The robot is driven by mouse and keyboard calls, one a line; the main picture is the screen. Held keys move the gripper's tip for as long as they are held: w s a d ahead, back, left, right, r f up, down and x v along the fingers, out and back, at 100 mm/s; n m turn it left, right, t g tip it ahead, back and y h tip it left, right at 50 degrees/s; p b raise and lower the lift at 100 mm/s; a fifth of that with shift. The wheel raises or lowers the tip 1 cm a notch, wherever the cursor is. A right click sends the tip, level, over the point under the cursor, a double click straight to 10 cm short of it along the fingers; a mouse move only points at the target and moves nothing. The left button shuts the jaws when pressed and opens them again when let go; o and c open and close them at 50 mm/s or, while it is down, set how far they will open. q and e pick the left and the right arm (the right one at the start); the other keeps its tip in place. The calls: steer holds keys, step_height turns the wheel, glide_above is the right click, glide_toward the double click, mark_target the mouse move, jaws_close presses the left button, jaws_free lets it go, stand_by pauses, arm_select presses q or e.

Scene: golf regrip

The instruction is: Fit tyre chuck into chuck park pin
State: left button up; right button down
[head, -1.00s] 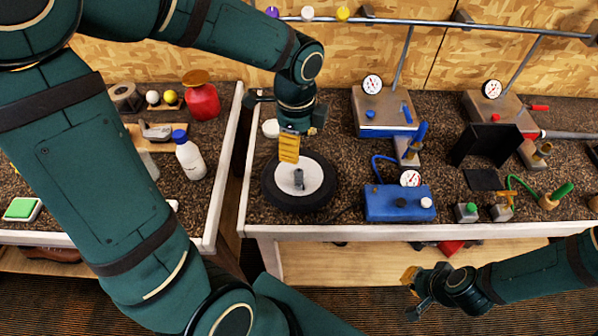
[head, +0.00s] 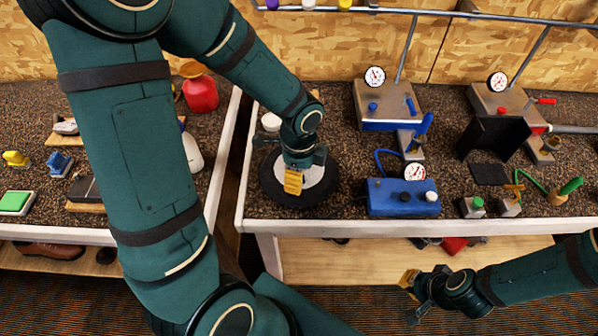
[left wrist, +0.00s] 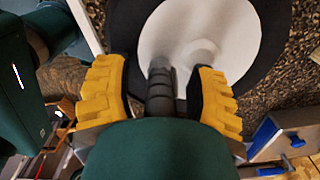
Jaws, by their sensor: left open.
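A dark ribbed upright piece, probably the tyre chuck (left wrist: 160,90), stands over the white disc (left wrist: 175,30) of a black tyre (head: 272,192). My left gripper (head: 293,182) is low over this wheel and hides the piece in the head view. In the left wrist view its yellow fingers (left wrist: 160,72) are apart, one on each side of the piece, with visible gaps. My right gripper (head: 411,292) hangs in front of the bench, empty; its finger opening is unclear. I cannot tell which item is the chuck park pin.
A blue gauge box (head: 403,200) stands right of the tyre. Small blocks (head: 472,207), a black panel (head: 495,138) and gauge stands (head: 388,105) fill the bench further right. A red bottle (head: 200,93) stands on the left bench, across a gap.

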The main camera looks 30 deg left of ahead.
arm_select(q)
steer(key=shift+f, duration=0.35)
jaws_close()
steer(key=shift+r, duration=0.1)
